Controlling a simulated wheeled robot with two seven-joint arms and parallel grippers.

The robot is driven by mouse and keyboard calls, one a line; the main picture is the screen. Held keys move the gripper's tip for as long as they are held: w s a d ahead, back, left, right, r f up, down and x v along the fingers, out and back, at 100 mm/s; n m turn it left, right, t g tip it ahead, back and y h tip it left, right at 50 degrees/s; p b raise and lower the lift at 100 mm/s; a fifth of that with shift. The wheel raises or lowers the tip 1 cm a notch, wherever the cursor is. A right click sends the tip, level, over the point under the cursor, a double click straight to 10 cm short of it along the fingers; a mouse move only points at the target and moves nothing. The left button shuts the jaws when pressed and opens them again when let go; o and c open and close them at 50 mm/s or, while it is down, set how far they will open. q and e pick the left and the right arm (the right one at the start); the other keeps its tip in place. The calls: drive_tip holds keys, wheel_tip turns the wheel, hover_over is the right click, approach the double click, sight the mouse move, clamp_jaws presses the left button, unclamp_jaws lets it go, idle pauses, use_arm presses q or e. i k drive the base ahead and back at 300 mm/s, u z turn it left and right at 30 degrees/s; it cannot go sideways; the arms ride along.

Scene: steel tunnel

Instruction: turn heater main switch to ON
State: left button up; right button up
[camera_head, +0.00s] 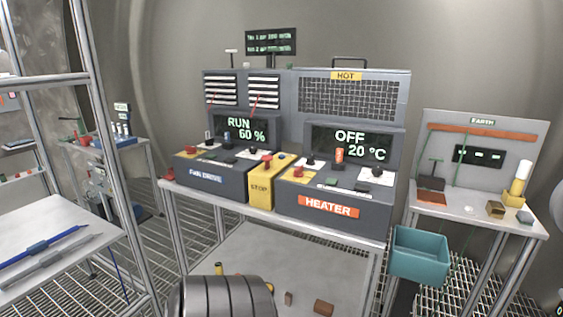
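The heater console (332,211) stands on the right part of the central bench, with an orange HEATER label on its front. Its display (349,144) reads OFF and 20 °C. On its sloped top are an upright orange handle (339,156), a black knob (376,172), a small black control (310,161) and a red button (298,172). The lettering by these controls is too small to read, so I cannot tell for sure which is the main switch. Neither of my grippers is in view.
The fan drive console (205,178), reading RUN 60 %, and a yellow STOP box (260,183) stand left of the heater. An EARTH board (484,150) stands at right. A metal-framed shelf (50,235) fills the left foreground.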

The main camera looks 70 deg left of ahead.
sight(298, 172)
drive_tip(key=u, duration=0.7)
drive_tip(key=i, duration=0.6)
drive_tip(key=u, duration=0.7)
